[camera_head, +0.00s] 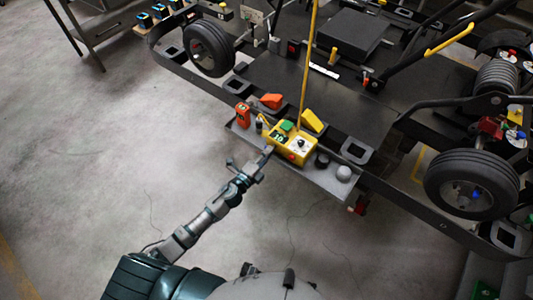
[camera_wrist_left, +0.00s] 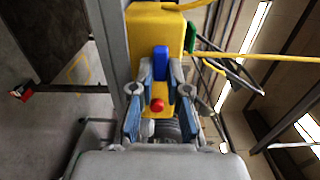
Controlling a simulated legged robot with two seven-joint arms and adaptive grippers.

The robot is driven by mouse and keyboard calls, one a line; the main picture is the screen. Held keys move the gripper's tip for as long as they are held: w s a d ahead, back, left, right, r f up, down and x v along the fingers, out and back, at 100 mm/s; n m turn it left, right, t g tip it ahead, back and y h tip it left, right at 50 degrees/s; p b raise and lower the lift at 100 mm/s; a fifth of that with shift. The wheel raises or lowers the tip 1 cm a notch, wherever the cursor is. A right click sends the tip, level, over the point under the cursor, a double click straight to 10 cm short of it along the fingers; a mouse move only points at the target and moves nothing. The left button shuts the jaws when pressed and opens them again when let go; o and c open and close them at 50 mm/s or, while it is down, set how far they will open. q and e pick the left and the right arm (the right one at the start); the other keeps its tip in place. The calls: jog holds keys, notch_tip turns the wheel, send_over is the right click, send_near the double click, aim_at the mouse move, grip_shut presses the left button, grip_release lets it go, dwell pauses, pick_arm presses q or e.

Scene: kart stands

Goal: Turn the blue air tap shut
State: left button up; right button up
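The blue tap (camera_wrist_left: 160,63) stands out from the face of a yellow box (camera_wrist_left: 153,25) in the left wrist view. Its handle lies lengthwise, upright in that picture. My left gripper (camera_wrist_left: 161,75) has one finger on each side of the tap. I cannot tell whether the fingers press on it. A red button (camera_wrist_left: 157,105) shows between the fingers, nearer the palm. In the head view, my left gripper (camera_head: 266,153) is at the left end of the yellow box (camera_head: 296,152), and the tap is hidden there. My right gripper is not in view.
The box sits on a grey tray (camera_head: 325,180) along the kart's edge, with an orange device (camera_head: 243,114) and dark and grey knobs beside it. A yellow hose (camera_head: 309,60) rises from the box. Kart wheels (camera_head: 472,184) stand at the sides. Open floor lies in front.

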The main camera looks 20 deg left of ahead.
pick_arm(q)
jog(key=o, duration=0.4)
jog(key=shift+d+f, duration=0.15)
jog(key=shift+d, duration=0.05)
jog(key=v, duration=0.8)
jog(key=s+a+f+n+g+y, duration=0.2)
jog(key=s+a+f+n+g, duration=0.15)
jog(key=f, duration=0.75)
jog(key=s+a+f+n+g+y, duration=0.2)
jog(key=s+f+n, duration=0.3)
jog(key=f, duration=0.6)
jog(key=s+a+f+n+g+y, duration=0.25)
jog(key=s+f+n, duration=0.2)
jog(key=f, duration=0.65)
jog(key=s+d+f+n+g, duration=0.1)
jog(key=s+f+n+g, duration=0.1)
jog(key=s+f, duration=0.3)
jog(key=s+d+f+n+g, duration=0.2)
jog(key=s+f+g, duration=0.1)
jog(key=s, duration=0.7)
jog(key=s+d+f+n+g, duration=0.1)
jog(key=s+f+n+g, duration=0.1)
jog(key=s+f, duration=0.4)
jog(key=shift+s+d+f+n+g, duration=0.25)
jog(key=shift+s+n+g, duration=0.2)
jog(key=shift+s, duration=0.8)
